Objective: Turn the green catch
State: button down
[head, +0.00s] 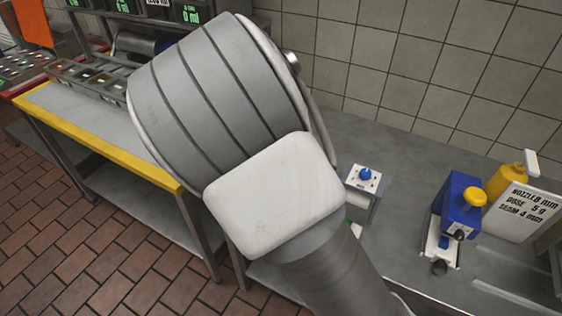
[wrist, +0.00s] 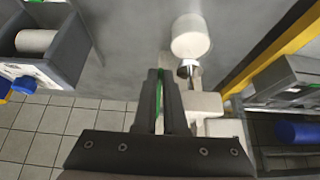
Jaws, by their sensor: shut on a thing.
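In the wrist view, the green catch (wrist: 160,118) shows as a thin green strip between the two dark fingers. My gripper (wrist: 163,74) is shut on it, and the fingers hide most of it. White machine parts (wrist: 206,106) stand right beside the fingers, under a round white cap (wrist: 190,37) with a short metal neck. In the head view my own arm covers the middle of the picture, so the gripper and the catch are hidden there.
A grey box with a blue knob (head: 366,174) stands right of my arm on the counter. A blue device with a yellow knob (head: 473,197), a yellow bottle (head: 507,184) and a white sign (head: 519,212) are further right. A yellow-edged table (head: 100,146) holds trays at left.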

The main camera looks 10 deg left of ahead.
jog(key=f+t+b, duration=0.1)
jog(key=b, duration=0.1)
jog(key=t+b, duration=0.1)
jog(key=b, duration=0.1)
jog(key=f+t+h+b, duration=0.1)
jog(key=b, duration=0.1)
jog(key=shift+w+f, duration=0.25)
jog(key=shift+f, duration=0.1)
jog(key=t+b, duration=0.1)
jog(key=b, duration=0.1)
jog(key=f+t+b, duration=0.1)
jog(key=b, duration=0.1)
jog(key=shift+w+d+h, duration=0.1)
jog(key=shift+w+h, duration=0.2)
jog(key=shift+h, duration=0.1)
jog(key=t+b, duration=0.1)
jog(key=b, duration=0.1)
jog(key=w+t+b, duration=0.1)
jog(key=b, duration=0.2)
jog(key=t+h+b, duration=0.1)
jog(key=b, duration=0.1)
jog(key=shift+w+d+f+t, duration=0.15)
jog(key=shift+d+f+t, duration=0.1)
jog(key=shift+f+t, duration=0.1)
jog(key=shift+r+b, duration=0.1)
jog(key=shift+b, duration=0.3)
jog(key=c, duration=1.3)
grip_release()
jog(key=shift+w+d, duration=0.1)
jog(key=shift+o, duration=0.2)
